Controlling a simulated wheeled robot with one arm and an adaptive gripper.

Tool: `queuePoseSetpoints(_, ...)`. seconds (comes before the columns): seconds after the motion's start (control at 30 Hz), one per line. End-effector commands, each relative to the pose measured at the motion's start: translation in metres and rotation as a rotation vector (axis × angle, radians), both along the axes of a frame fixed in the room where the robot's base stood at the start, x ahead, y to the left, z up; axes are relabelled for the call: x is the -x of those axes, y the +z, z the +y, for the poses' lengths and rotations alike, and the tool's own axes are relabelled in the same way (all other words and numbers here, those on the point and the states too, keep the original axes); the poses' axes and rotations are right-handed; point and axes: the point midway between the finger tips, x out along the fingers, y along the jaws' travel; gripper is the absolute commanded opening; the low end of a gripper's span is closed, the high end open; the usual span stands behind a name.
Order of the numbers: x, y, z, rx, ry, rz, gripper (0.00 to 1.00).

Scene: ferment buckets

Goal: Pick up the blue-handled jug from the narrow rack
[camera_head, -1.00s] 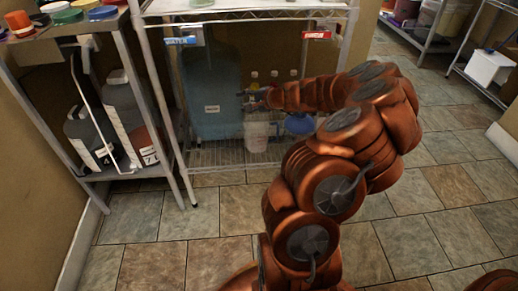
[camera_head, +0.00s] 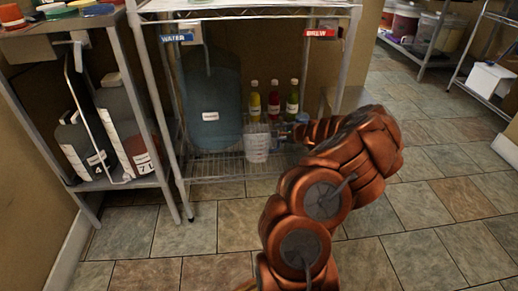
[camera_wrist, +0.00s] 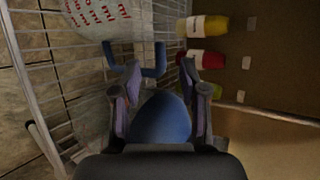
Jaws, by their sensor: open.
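The clear jug (camera_head: 257,142) with printed markings stands upright on the narrow rack's lower wire shelf (camera_head: 218,168). In the wrist view the jug (camera_wrist: 98,16) is at the top left, partly cut off, and its blue handle (camera_wrist: 153,66) points down toward my gripper (camera_wrist: 160,70). The two fingers are apart and empty. Their tips appear at either side of the handle's end; I cannot tell the remaining depth gap. A blue rounded thing (camera_wrist: 160,118) shows between the fingers, lower down. In the head view my arm hides most of the gripper.
A large blue water container (camera_head: 211,100) stands left of the jug. Three bottles, yellow (camera_head: 254,101), red (camera_head: 273,103) and green (camera_head: 292,101), stand behind it. The rack's front post (camera_head: 167,125) is at left. Another shelf holds jugs (camera_head: 125,130). The floor in front is clear.

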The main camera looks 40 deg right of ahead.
Motion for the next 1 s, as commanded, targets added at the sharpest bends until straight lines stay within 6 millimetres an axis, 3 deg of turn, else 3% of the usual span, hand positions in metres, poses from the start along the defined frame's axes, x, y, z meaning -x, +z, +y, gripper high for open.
queuePoseSetpoints(0.03,-0.007,-0.009,0.0,0.004,0.003,0.003,0.43)
queuePoseSetpoints(0.2,-0.022,-0.017,-0.003,0.0,0.002,0.003,0.43)
queuePoseSetpoints(0.5,-0.026,-0.015,-0.004,-0.001,0.001,0.001,0.43)
queuePoseSetpoints(0.9,-0.025,-0.015,-0.004,0.001,0.001,0.001,0.03)
queuePoseSetpoints(1.0,-0.025,-0.015,-0.004,0.001,0.001,0.001,0.0)
